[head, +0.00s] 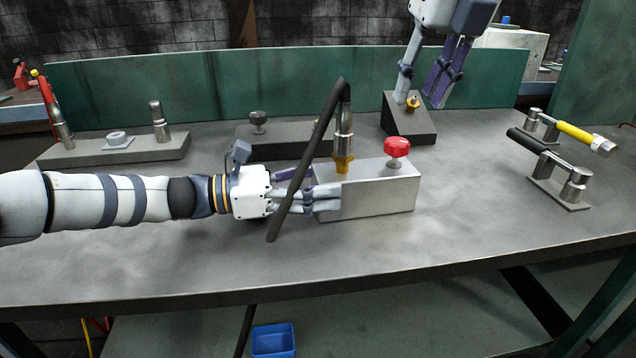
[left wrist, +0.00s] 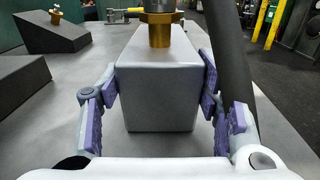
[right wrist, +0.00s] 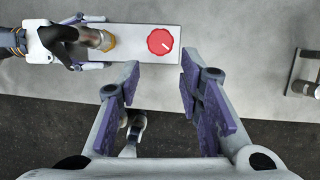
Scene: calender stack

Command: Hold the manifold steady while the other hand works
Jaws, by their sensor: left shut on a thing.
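The manifold (head: 365,198) is a grey metal block on the bench, with a red knob (head: 397,148) and a brass fitting (head: 344,163) on top. A silver coupling (head: 344,130) sits at the brass fitting, and a black hose (head: 310,160) bends from its top down in front of my left gripper. My left gripper (head: 325,192) is shut on the manifold's left end. In the left wrist view, its purple pads lie against both sides of the block (left wrist: 162,100). My right gripper (head: 420,100) is open and empty, raised, apart from the manifold. The right wrist view shows the red knob (right wrist: 160,41) beyond its fingers.
A dark wedge block (head: 408,125) with a small brass fitting stands behind, beside a dark block with a black knob (head: 258,117). A grey rack (head: 120,150) is at left. The bench front (head: 470,235) is clear.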

